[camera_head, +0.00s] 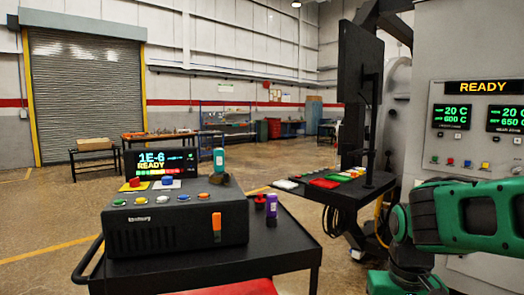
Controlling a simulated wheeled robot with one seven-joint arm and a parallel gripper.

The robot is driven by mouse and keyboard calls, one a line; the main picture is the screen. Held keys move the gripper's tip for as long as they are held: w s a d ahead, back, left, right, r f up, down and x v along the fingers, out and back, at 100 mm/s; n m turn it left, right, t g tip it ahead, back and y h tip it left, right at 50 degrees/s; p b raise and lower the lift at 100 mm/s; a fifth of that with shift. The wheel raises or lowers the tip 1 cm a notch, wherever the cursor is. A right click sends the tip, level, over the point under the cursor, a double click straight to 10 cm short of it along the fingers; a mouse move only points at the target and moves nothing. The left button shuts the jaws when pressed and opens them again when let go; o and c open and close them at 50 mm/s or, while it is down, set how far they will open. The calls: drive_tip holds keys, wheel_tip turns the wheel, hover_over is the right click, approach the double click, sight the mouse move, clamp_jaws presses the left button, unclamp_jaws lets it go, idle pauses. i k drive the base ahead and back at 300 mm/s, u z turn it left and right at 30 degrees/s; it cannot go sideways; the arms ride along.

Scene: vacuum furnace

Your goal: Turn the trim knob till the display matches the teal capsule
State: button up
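A teal capsule-like piece (219,157) stands upright at the back right of a black console (176,230), on or just behind its top; I cannot tell its exact footing. The console's display (160,163) reads "1E-6 READY" above a coloured bar. On the console top are a red knob or button (134,182) on a yellow plate and a blue one (168,180) on a pale plate; no legible label shows which control is the trim knob. My green arm comes in from the right edge. My gripper is not in view.
The console stands on a black cart (280,247), beside a purple capsule-like piece (271,206) and a small dark red piece (259,202). A furnace panel (480,140) at right reads "READY", 600 C and 650 C. A dark side table (345,190) holds coloured pieces.

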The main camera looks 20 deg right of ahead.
sight(167, 180)
drive_tip(key=z, duration=2)
drive_tip(key=k, duration=1.35)
drive_tip(key=u, duration=1.5)
drive_tip(key=i, duration=1.05)
